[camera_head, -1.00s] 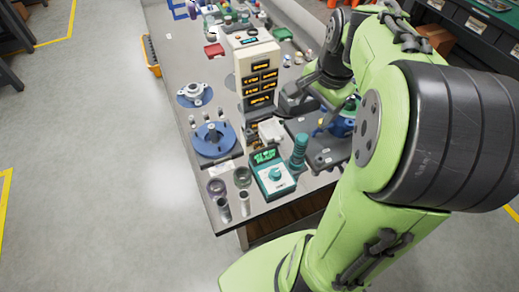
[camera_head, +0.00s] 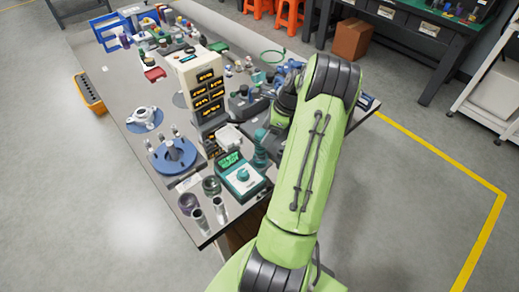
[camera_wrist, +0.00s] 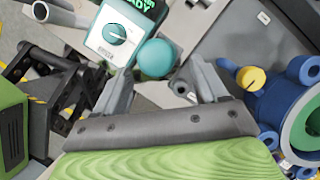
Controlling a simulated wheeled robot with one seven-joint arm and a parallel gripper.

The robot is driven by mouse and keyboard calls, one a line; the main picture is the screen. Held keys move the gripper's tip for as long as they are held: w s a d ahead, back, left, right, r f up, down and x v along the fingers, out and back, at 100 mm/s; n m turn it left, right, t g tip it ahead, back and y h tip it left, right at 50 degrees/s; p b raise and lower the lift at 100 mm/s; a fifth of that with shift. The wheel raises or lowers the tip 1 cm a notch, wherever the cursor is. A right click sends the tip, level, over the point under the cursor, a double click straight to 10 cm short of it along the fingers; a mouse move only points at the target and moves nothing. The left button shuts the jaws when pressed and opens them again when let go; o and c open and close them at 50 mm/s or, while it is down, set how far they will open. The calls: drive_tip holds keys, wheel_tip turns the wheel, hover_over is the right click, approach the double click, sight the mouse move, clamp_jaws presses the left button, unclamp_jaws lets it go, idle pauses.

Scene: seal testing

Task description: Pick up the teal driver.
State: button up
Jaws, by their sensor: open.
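The teal driver (camera_head: 261,148) stands upright near the table's front right edge, just right of a teal-and-white box with a dial (camera_head: 243,174). In the wrist view the driver (camera_wrist: 155,57) is seen from above as a round teal top. My gripper (camera_wrist: 162,82) is open, with its two grey fingers spread apart. The driver's top lies just beyond the fingertips, roughly centred between them. I cannot tell if the fingers touch it. In the head view my arm largely hides the gripper. The driver's lower part is hidden in the wrist view.
The dial box (camera_wrist: 117,30) is close to the left finger. A blue fixture with a yellow knob (camera_wrist: 250,78) is at the right. Metal cylinders (camera_head: 209,215) stand at the front corner, and a tall display unit (camera_head: 200,85) stands behind. Bare floor lies right of the table.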

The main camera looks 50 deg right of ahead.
sight(260, 140)
drive_tip(key=b+x, duration=0.1)
drive_tip(key=x, duration=0.4)
drive_tip(key=shift+w+a, duration=0.15)
drive_tip(key=shift+w, duration=0.05)
drive_tip(key=c, duration=1.1)
drive_tip(key=shift+c, duration=0.5)
drive_tip(key=shift+r, duration=0.15)
